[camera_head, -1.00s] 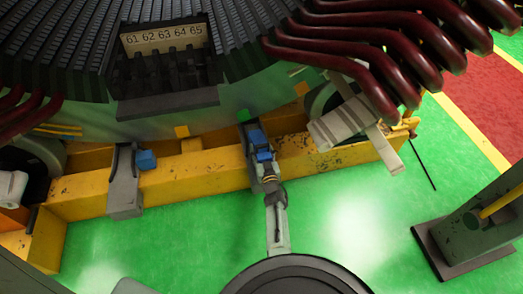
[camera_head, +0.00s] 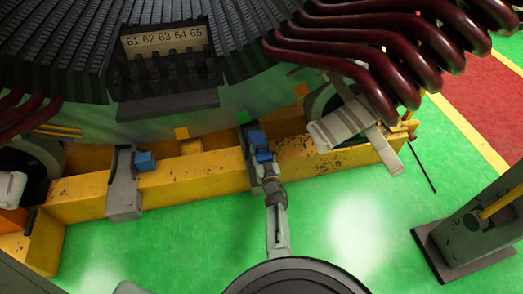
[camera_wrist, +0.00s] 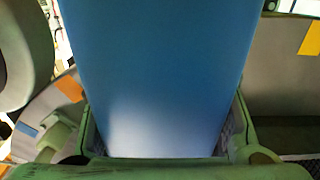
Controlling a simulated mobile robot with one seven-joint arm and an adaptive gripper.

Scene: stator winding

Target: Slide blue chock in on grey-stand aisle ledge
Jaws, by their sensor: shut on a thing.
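The blue chock (camera_head: 257,138) is at the right-hand grey stand on the yellow beam, in the head view. It fills the middle of the wrist view (camera_wrist: 160,80), between my gripper's fingers (camera_wrist: 165,145). My gripper (camera_head: 265,163) is shut on the chock's near end in the head view. The grey stand (camera_head: 247,165) is partly hidden behind the gripper and chock. The chock appears beside or over the stand's upper part; I cannot tell whether it touches the ledge.
Another grey stand (camera_head: 124,190) on the left of the yellow beam (camera_head: 200,178) has a blue block (camera_head: 146,161) beside it. The large stator (camera_head: 60,60) and dark red coil bars (camera_head: 400,40) overhang the beam. Green floor (camera_head: 160,245) is open in front.

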